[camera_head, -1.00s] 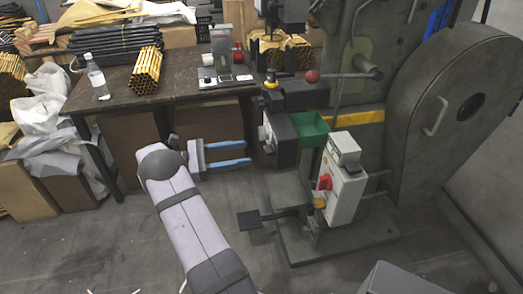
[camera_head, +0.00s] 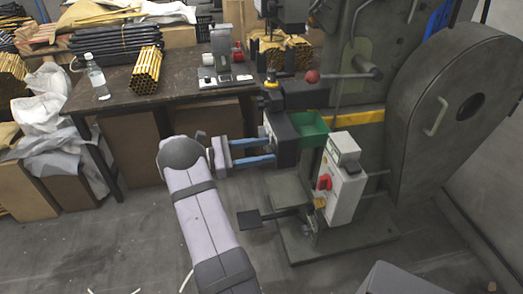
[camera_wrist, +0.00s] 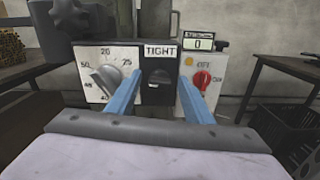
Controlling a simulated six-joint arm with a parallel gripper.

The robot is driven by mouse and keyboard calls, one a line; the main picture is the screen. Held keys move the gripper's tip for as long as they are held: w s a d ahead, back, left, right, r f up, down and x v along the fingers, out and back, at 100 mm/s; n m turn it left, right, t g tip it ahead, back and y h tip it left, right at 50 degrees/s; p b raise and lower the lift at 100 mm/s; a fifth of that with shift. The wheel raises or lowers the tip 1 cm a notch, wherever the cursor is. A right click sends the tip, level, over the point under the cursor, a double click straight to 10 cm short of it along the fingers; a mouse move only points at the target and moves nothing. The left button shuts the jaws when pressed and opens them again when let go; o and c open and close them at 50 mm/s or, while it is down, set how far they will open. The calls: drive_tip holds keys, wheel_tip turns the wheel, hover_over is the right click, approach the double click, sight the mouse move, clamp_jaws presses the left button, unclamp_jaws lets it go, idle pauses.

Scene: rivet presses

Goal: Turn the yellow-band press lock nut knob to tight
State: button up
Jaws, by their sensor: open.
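The yellow-band press (camera_head: 355,116) stands right of centre in the head view, a dark green machine with a yellow stripe. In the wrist view a dark knob (camera_wrist: 159,78) sits on its front, under a TIGHT label (camera_wrist: 161,51). Which way the knob is turned is too dark to tell. My gripper (camera_head: 273,149) has blue fingers and reaches the press head from the left. In the wrist view my open gripper (camera_wrist: 160,92) has one finger on each side of the knob, with a gap to it; contact is not visible.
A numbered dial (camera_wrist: 105,75) is left of the knob. A control box with a red switch (camera_wrist: 202,80) and a display (camera_wrist: 198,42) is right of it. A workbench (camera_head: 185,88) with a bottle (camera_head: 97,80) stands behind my arm.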

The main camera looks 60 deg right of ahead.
drive_tip(key=c, duration=1)
drive_tip(key=shift+c, duration=0.2)
drive_tip(key=shift+m, duration=0.4)
drive_tip(key=shift+s+a+f+m+b, duration=0.1)
drive_tip(key=shift+f+m+b, duration=0.1)
drive_tip(key=shift+m+b, duration=3.1)
drive_tip(key=shift+a+f+m+b, duration=0.15)
drive_tip(key=shift+m+b, duration=1.85)
drive_tip(key=shift+m, duration=2.6)
drive_tip(key=shift+d+r, duration=0.1)
drive_tip(key=o, duration=1)
